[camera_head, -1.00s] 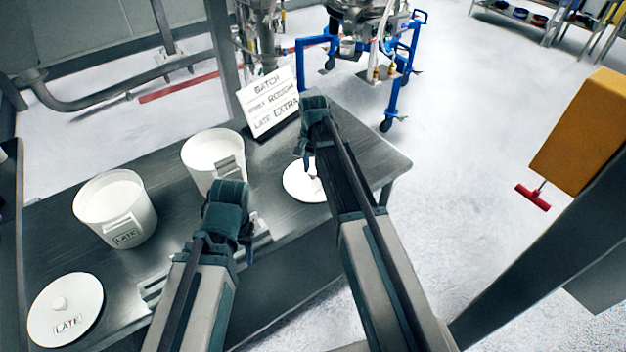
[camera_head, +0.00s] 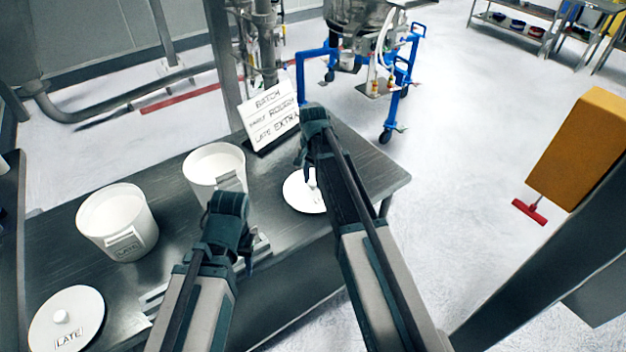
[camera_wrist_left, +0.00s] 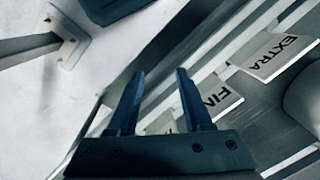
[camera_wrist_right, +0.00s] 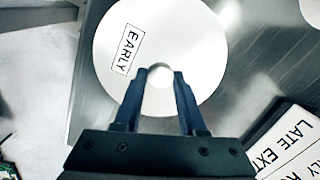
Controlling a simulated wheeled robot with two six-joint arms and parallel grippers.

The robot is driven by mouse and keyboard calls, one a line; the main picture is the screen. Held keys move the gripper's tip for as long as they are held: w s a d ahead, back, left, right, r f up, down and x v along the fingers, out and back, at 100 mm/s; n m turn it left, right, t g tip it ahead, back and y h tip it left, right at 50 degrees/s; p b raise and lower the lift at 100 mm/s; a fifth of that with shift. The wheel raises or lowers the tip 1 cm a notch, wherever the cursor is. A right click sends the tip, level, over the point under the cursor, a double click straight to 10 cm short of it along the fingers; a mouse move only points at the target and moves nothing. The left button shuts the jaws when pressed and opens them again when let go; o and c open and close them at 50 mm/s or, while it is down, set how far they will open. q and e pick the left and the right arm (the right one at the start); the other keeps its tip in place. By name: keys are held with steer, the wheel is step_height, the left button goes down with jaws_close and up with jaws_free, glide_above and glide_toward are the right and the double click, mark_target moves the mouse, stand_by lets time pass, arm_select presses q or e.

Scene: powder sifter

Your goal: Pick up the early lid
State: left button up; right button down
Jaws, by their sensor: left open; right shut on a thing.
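The early lid (camera_wrist_right: 196,45) is a white disc labelled EARLY in the right wrist view, lying on the steel table. In the head view the early lid (camera_head: 298,192) is partly hidden behind my right arm. My right gripper (camera_wrist_right: 160,72) is shut on the lid's round knob (camera_wrist_right: 159,76); the lid appears to rest on the table. My left gripper (camera_wrist_left: 156,72) is open and empty, near the table's front edge, and shows in the head view (camera_head: 246,262).
The table (camera_head: 375,170) holds a white tub (camera_head: 213,168), a tub labelled LATE (camera_head: 117,222), a LATE lid (camera_head: 66,320) and a batch sign (camera_head: 270,118). FINE and EXTRA plates (camera_wrist_left: 273,56) lie near my left gripper. A blue-framed machine (camera_head: 300,78) stands behind.

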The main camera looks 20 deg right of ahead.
step_height(320, 180, up, 3)
steer(key=shift+f+p, duration=0.15)
steer(key=shift+p, duration=0.8)
steer(key=s+a, duration=0.3)
steer(key=s, duration=1.2)
steer(key=shift+s+a+r+p, duration=0.35)
steer(key=shift+r+p, duration=0.05)
